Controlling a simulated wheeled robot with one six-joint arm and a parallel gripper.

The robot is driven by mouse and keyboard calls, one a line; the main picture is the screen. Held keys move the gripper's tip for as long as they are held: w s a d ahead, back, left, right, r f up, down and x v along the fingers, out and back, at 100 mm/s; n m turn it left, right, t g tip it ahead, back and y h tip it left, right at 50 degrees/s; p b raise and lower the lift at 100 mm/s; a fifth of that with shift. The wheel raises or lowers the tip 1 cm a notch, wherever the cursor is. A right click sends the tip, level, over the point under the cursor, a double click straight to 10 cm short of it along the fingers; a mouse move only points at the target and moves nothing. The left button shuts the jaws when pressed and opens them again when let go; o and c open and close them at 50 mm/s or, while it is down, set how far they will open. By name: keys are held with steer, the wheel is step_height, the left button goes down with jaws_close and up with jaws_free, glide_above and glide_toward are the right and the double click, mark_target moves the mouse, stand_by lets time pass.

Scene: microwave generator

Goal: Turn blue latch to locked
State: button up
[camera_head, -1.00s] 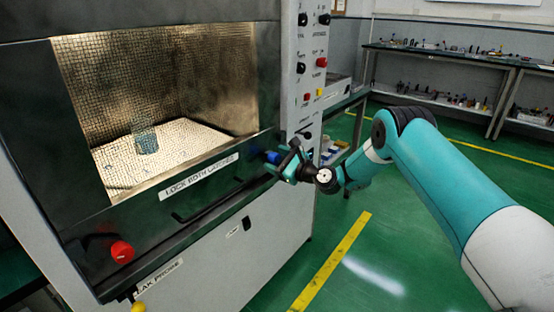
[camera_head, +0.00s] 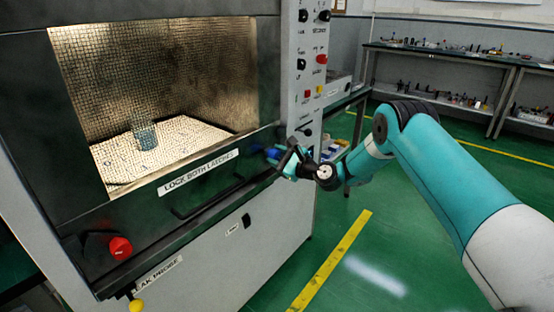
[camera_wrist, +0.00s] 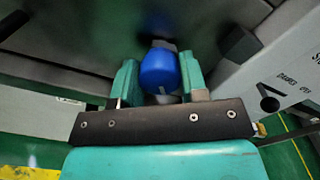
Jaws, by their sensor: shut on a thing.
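The blue latch (camera_head: 272,154) is a rounded blue knob at the right end of the dark microwave door's lower edge. In the wrist view the blue latch (camera_wrist: 160,70) sits between the two teal fingers. My gripper (camera_head: 284,158) is shut on it, and the fingers partly hide it in the head view. The wrist view shows my gripper (camera_wrist: 160,82) with a finger on each side of the knob. A label reading "LOCK BOTH LATCHES" (camera_head: 198,172) is on the door.
A red knob (camera_head: 120,247) is at the door's lower left, and a dark handle bar (camera_head: 208,198) runs between. A control panel (camera_head: 308,70) with knobs rises right of the door. A yellow knob (camera_head: 136,305) is low at left. Green floor (camera_head: 420,230) is open at right.

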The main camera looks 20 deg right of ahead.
steer(key=n+b, duration=0.3)
steer(key=n, duration=0.1)
steer(key=shift+f, duration=0.2)
steer(key=n+b, duration=0.3)
steer(key=n, duration=0.1)
steer(key=n+b, duration=0.4)
steer(key=shift+n+b, duration=0.3)
steer(key=n+b, duration=0.3)
steer(key=shift+r+n, duration=0.1)
steer(key=shift+n, duration=0.2)
steer(key=shift+b, duration=0.3)
steer(key=o, duration=0.9)
steer(key=shift+r, duration=0.1)
steer(key=shift+o, duration=0.2)
steer(key=shift+d, duration=0.1)
